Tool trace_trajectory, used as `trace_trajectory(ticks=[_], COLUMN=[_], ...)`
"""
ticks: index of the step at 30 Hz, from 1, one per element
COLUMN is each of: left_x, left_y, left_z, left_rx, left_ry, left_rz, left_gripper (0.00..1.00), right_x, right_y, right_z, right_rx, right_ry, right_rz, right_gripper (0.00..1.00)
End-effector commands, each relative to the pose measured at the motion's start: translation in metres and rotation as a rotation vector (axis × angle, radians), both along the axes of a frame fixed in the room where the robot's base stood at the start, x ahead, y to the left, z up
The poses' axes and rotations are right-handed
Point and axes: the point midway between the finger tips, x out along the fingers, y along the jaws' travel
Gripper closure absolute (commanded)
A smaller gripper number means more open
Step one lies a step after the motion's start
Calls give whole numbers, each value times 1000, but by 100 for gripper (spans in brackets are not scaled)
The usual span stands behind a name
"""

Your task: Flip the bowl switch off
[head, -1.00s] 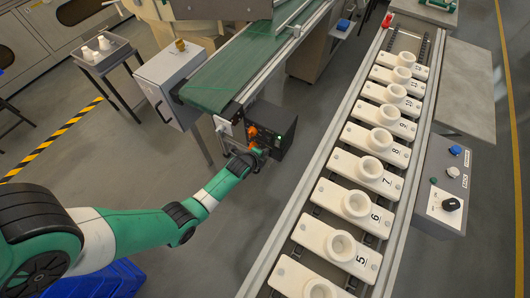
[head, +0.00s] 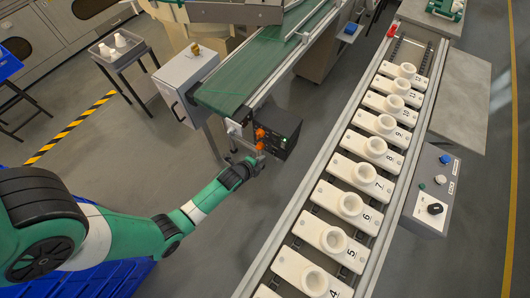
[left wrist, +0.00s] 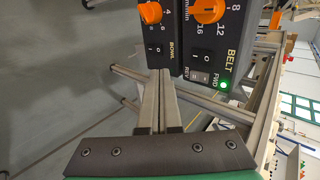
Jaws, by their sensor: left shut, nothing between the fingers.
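The black control box (head: 283,138) is mounted beside the green conveyor. In the left wrist view, its bowl panel (left wrist: 170,22) carries an orange knob (left wrist: 151,12) and the small black bowl switch (left wrist: 154,48), marked I and O. Which way the switch is tilted is too small to tell. My left gripper (left wrist: 159,74) is shut and empty, its fingertips just below the bowl switch in the picture; contact cannot be told. In the head view, my left gripper (head: 259,155) is at the box's front. My right gripper is out of view.
Right beside the bowl panel are the belt knob (left wrist: 207,10), belt switch (left wrist: 207,57), REV/FWD switch (left wrist: 200,76) and a lit green lamp (left wrist: 223,85). The green conveyor (head: 250,72) runs behind the box. A rail with numbered white sockets (head: 351,204) stands to the right.

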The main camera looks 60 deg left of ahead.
Motion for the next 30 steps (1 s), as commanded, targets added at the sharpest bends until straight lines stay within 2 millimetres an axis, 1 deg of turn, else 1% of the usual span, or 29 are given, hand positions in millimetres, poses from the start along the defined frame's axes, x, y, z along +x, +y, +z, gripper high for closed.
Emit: trace_trajectory(ticks=[1,6,25,26,28,29,30], left_x=[-5,-14,-15,-14,-7,0,14], left_y=[-3,-9,-9,-10,-15,-16,-18], left_z=[12,22,22,22,29,34,45], left_rx=[0,0,0,0,4,9,16], left_ry=[2,1,1,1,-8,-19,-40], left_rz=[-1,-1,-1,-4,-21,-31,-47], left_gripper=[100,100,100,100,100,100,100], right_x=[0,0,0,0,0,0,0], right_y=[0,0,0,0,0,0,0], right_z=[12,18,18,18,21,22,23], right_rx=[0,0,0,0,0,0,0], right_ry=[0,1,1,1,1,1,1], right_rz=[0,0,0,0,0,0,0], right_gripper=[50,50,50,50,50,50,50])
